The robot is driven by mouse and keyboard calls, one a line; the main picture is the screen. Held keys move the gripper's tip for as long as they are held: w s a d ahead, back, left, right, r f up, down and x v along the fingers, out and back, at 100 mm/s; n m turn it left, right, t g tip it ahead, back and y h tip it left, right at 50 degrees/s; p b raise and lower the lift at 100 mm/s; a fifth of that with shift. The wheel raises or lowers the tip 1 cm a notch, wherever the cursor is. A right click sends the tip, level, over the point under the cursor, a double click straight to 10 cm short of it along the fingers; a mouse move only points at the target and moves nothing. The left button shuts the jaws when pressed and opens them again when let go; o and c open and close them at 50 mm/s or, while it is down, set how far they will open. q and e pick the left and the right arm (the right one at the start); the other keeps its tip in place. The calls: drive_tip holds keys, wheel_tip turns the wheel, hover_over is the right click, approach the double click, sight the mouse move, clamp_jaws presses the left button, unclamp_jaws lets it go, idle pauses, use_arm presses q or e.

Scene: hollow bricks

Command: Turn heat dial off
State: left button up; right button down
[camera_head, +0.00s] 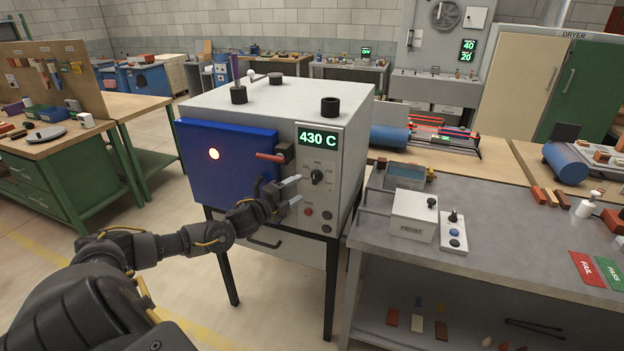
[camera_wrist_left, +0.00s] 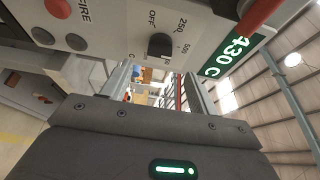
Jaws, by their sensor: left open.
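The heat dial (camera_head: 317,177) is a black knob on the light front panel of the kiln (camera_head: 346,150), below a green display (camera_head: 317,138) reading 430 C. In the left wrist view the dial (camera_wrist_left: 160,45) has OFF, 250 and 500 marked near it. My left gripper (camera_head: 297,188) is open, with its two pale fingers in front of the panel, just left of and slightly below the dial. In the left wrist view the fingers (camera_wrist_left: 158,85) are spread and empty. Whether a fingertip touches the panel cannot be told. My right gripper is not in view.
The kiln's blue door (camera_head: 228,170) is shut, with a glowing spot. A red-handled lever (camera_head: 270,157) sticks out above my left gripper. A red button (camera_head: 308,211) sits below the dial. A grey bench (camera_head: 480,262) with a FROST box (camera_head: 413,214) stands at the right.

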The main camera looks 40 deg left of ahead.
sight(313, 180)
use_arm(q)
drive_tip(key=w+p, duration=0.2)
drive_tip(key=w, duration=0.5)
drive_tip(key=shift+d+r, duration=0.1)
drive_tip(key=shift+d, duration=0.05)
drive_tip(key=shift+w+d, duration=0.1)
drive_tip(key=shift+w, duration=0.35)
